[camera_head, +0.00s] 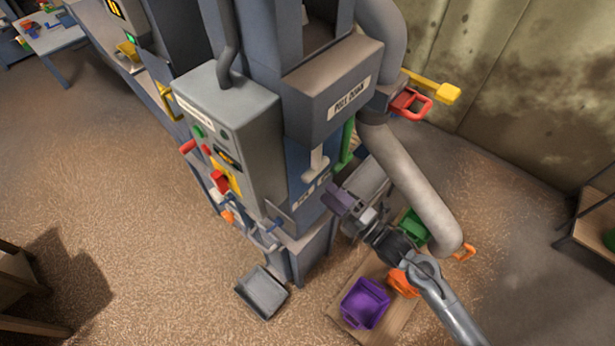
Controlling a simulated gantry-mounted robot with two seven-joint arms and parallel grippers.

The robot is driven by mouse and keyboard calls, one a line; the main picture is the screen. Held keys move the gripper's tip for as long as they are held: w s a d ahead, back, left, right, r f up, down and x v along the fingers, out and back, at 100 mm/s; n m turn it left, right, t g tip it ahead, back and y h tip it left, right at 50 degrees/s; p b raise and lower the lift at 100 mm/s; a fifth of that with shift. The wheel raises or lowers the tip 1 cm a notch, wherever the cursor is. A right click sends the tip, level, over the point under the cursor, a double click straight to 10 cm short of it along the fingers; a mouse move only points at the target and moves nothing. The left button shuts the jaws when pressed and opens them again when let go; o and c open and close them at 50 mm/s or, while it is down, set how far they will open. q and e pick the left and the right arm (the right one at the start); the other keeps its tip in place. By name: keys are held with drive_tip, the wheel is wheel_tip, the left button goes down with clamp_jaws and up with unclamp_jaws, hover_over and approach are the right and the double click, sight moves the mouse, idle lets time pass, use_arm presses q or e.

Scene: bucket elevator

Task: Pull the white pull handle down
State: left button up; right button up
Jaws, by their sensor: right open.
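The white pull handle (316,165) hangs below the grey box (338,88) labelled "PULL DOWN" on the front of the machine. My right arm comes in from the lower right. Its gripper (338,197) is open, below and to the right of the white handle and apart from it in the picture. Nothing shows between its fingers, though the fingers are small and partly hard to make out. My left gripper is not in view.
A green bar (346,146) stands right beside the white handle. A grey control cabinet (228,130) is to its left, and a thick grey pipe (408,185) runs down on the right. Below are a purple bin (364,304) and a grey tray (262,293).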

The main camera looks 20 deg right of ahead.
sight(308, 177)
drive_tip(key=p+x, duration=0.1)
drive_tip(key=x, duration=0.7)
drive_tip(key=shift+w+a, duration=0.1)
drive_tip(key=shift+w, duration=0.1)
drive_tip(key=shift+c, duration=0.5)
clamp_jaws()
